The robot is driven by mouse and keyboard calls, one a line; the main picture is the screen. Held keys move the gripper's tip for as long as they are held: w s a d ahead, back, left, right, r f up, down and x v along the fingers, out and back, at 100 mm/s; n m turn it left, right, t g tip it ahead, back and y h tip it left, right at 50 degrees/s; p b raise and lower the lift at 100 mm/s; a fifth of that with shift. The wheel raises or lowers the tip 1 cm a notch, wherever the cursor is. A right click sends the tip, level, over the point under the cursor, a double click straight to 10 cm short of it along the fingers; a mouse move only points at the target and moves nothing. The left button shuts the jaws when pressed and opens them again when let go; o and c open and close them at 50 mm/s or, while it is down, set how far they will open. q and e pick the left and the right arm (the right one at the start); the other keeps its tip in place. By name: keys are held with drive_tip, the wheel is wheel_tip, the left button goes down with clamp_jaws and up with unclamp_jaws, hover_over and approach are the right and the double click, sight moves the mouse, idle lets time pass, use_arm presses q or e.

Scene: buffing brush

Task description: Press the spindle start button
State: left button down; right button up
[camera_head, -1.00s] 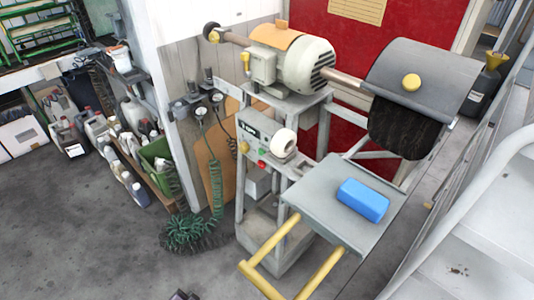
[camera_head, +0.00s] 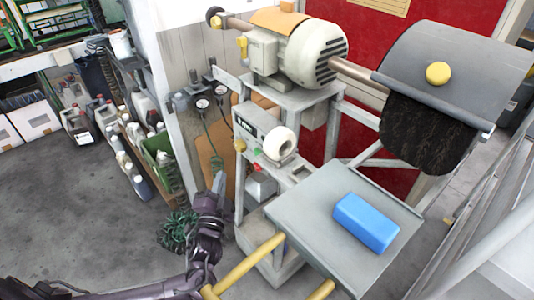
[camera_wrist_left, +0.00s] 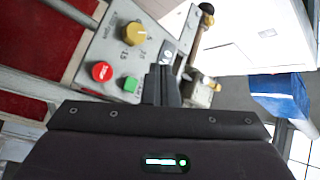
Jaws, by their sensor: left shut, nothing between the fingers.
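The grey control panel (camera_head: 246,128) is on the front of the buffing machine's stand, and it also fills the top left of the left wrist view (camera_wrist_left: 100,42). There it carries a green button (camera_wrist_left: 130,84), a red button (camera_wrist_left: 102,72) and a yellow knob (camera_wrist_left: 134,34). The button labels are too small to read. My left gripper (camera_head: 219,182) is shut and empty, in front of and below the panel's left side. In the left wrist view its fingertips (camera_wrist_left: 161,72) appear just right of the green button; contact cannot be told. My right gripper is not in view.
The motor (camera_head: 305,52) sits above the panel, with a dark brush (camera_head: 425,130) under a grey hood (camera_head: 450,65). A grey table (camera_head: 310,210) with a blue block (camera_head: 366,222) and yellow handles (camera_head: 245,265) juts forward.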

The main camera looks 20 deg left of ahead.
sight(258, 153)
use_arm(q)
drive_tip(key=shift+d+r, duration=0.25)
drive_tip(key=shift+r, duration=0.6)
drive_tip(key=w+d+b, duration=0.4)
drive_tip(key=w, duration=0.3)
drive_tip(key=shift+w+d, duration=0.2)
drive_tip(key=shift+w, duration=0.1)
drive_tip(key=shift+w+d, duration=0.1)
idle(1.5)
drive_tip(key=shift+w+d, duration=0.15)
drive_tip(key=shift+w, duration=0.1)
